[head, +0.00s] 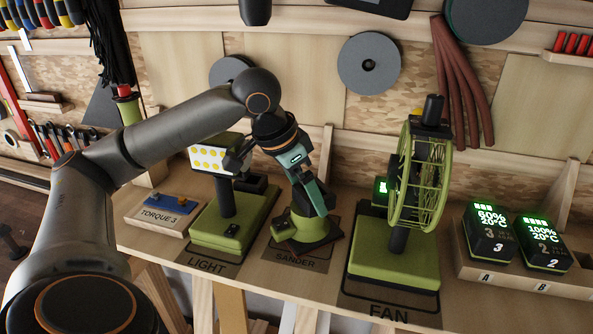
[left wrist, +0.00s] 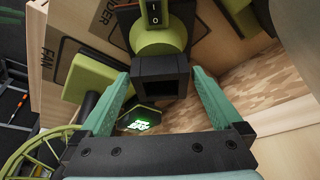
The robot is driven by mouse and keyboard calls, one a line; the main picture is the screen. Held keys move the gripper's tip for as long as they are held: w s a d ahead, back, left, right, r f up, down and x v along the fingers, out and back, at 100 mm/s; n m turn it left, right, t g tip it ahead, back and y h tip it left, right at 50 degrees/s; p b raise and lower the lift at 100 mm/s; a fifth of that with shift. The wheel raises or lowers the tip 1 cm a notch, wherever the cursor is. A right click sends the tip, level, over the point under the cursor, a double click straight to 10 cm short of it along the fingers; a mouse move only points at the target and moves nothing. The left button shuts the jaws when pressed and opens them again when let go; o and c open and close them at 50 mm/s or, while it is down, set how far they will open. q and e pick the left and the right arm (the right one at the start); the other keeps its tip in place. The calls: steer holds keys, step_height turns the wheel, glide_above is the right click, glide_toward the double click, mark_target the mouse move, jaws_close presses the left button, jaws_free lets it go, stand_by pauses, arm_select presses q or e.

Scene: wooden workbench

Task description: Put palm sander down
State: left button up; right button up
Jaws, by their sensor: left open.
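The green and black palm sander (head: 291,231) rests on its dark outline labelled SANDER (head: 290,262) on the workbench, between the light and the fan. My left gripper (head: 318,198) reaches down to it from above, with its teal fingers close against the sander's right side. In the left wrist view the open fingers (left wrist: 160,76) are spread apart. The sander's black socket end (left wrist: 162,78) and green body (left wrist: 160,40) show between and beyond the fingertips, with a gap on each side. My right gripper is not in view.
The green work light (head: 232,228) stands left of the sander and the green caged fan (head: 395,268) stands right of it, both close. Batteries (head: 490,232) sit in a wooden holder further right. A TORQUE 3 tray (head: 157,222) lies at the left.

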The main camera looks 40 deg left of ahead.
arm_select(q)
steer(key=v, duration=1.1)
steer(key=shift+s, duration=0.2)
steer(key=shift+r, duration=0.15)
stand_by(0.6)
